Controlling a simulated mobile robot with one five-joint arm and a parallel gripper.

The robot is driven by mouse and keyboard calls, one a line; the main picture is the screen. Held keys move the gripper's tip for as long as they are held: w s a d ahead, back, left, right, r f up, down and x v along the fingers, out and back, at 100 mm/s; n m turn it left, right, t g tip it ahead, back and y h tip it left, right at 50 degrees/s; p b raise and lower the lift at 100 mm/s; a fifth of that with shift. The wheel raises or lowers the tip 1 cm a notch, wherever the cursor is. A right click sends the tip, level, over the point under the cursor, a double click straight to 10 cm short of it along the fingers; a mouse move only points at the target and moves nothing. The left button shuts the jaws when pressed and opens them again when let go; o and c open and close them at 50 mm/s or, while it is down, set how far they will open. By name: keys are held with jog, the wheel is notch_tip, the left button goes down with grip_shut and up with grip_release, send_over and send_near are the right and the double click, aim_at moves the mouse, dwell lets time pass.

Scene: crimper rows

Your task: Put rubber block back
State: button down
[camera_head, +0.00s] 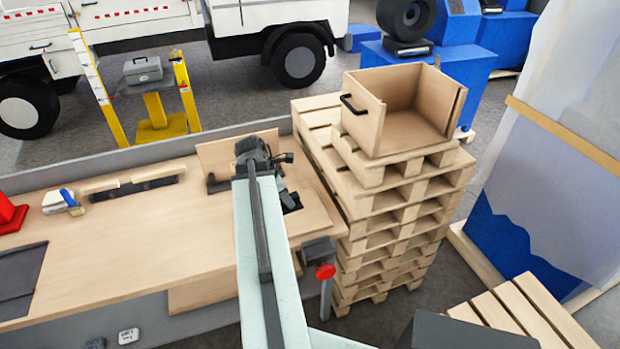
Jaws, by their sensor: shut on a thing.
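My arm reaches over the wooden workbench (150,235) to its right end. My gripper (281,188) hangs below the dark wrist, partly hidden by the arm. It is shut on a small dark block (291,202), which looks like the rubber block. The block is low over the right end of the bench top; I cannot tell whether it touches the wood.
A wooden box (408,130) stands on stacked pallets (385,205) right of the bench. A vise with a red knob (325,271) is at the bench's right front edge. A brush (68,201) and a dark slotted strip (133,187) lie left. The bench middle is clear.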

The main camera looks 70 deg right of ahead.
jog(key=shift+w+d+f, duration=0.2)
jog(key=shift+w, duration=0.1)
jog(key=shift+m, duration=0.5)
jog(key=d+f+b, duration=0.2)
jog(key=d, duration=0.1)
jog(key=d+f+b, duration=0.1)
jog(key=d, duration=0.3)
jog(key=d+f+b, duration=0.2)
jog(key=d, duration=0.1)
jog(key=shift+w+d+f+b, duration=0.1)
jog(key=shift+d+f+b, duration=0.05)
jog(key=shift+f+b, duration=0.2)
jog(key=shift+r, duration=0.2)
jog(key=w+d, duration=0.1)
jog(key=d, duration=0.9)
jog(key=w+d+f+b, duration=0.1)
jog(key=d, duration=0.4)
jog(key=shift+w+f, duration=0.1)
jog(key=shift+w, duration=0.25)
jog(key=f+b, duration=0.4)
jog(key=shift+d, duration=0.25)
jog(key=c, duration=1.1)
grip_release()
jog(key=shift+r, duration=0.2)
